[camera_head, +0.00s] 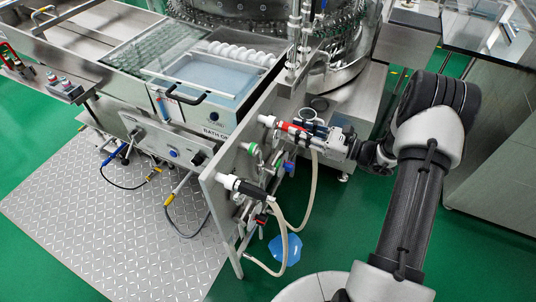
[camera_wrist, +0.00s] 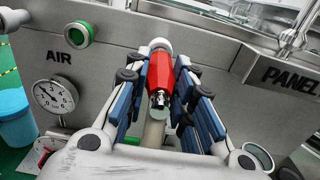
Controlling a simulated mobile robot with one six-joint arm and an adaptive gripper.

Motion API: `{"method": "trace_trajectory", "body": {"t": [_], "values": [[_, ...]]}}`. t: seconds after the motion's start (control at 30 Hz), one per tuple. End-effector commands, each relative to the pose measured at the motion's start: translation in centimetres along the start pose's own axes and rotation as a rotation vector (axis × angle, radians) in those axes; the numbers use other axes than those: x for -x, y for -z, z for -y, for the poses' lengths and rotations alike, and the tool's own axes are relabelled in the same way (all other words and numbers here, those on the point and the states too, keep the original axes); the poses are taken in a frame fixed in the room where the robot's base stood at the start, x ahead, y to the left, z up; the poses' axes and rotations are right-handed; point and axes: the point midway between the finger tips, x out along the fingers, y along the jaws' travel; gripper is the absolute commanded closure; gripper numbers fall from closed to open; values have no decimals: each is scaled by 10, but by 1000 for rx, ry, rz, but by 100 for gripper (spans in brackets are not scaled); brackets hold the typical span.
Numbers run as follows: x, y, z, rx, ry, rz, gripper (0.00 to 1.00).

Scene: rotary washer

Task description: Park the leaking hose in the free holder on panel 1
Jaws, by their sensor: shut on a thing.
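My gripper (camera_head: 310,129) is shut on a red hose nozzle (camera_wrist: 160,74) in front of the panel (camera_head: 222,168). The red nozzle also shows in the head view (camera_head: 290,126). Its front end meets a white fitting (camera_head: 267,120) on the panel; I cannot tell how firmly it is seated. A pale hose (camera_head: 313,185) hangs down from it. A green-ringed holder (camera_head: 251,149) shows no nozzle in it; its ring is at upper left in the wrist view (camera_wrist: 80,33). A black nozzle (camera_head: 252,190) sits in a lower white fitting (camera_head: 229,182).
A blue puddle (camera_head: 285,247) lies on the green floor under the hoses. A pressure gauge (camera_wrist: 54,96) and the letters AIR are on the panel. A bath unit (camera_head: 205,85) and the round washer (camera_head: 335,50) stand behind.

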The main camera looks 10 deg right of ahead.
Motion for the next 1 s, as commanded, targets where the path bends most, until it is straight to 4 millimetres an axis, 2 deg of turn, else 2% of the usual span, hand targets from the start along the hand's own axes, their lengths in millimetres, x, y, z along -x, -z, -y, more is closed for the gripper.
{"method": "trace_trajectory", "body": {"t": [0.57,0.6,0.9,1.0], "values": [[-12,0,0,1,-1,1,100],[-12,0,0,1,-1,1,75],[-12,0,0,0,0,0,55],[-12,0,0,0,0,0,54]]}}
